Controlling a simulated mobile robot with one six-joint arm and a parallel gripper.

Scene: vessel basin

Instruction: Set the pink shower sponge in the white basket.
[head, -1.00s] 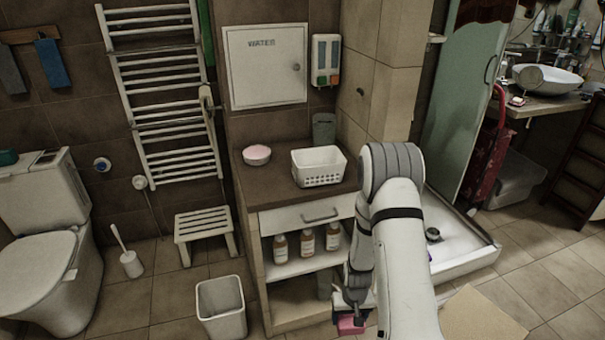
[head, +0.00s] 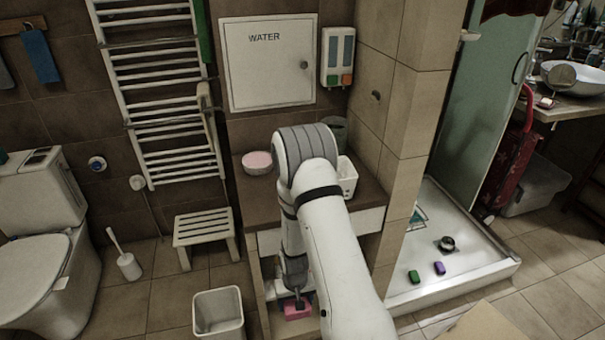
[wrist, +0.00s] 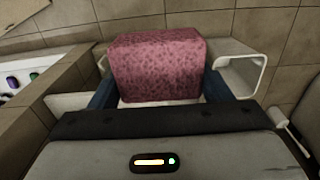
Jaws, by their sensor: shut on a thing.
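The pink shower sponge (wrist: 155,68), a speckled block in the wrist view, sits between the two blue fingers of my gripper (wrist: 158,95). My gripper (head: 295,296) is shut on it and also shows low in the head view, with the sponge (head: 297,309) under it, in front of the cabinet's lower part. The white basket (head: 348,180) stands on the counter, higher than my gripper and to its right. My arm hides most of the basket and the middle of the cabinet.
The counter (head: 250,196) also holds a bowl with pink contents (head: 257,163) and a grey cup (head: 335,130). A white bin (head: 218,315) and a slatted stool (head: 205,230) stand left of the cabinet. A tiled pillar (head: 400,130) and shower tray (head: 460,265) are at right.

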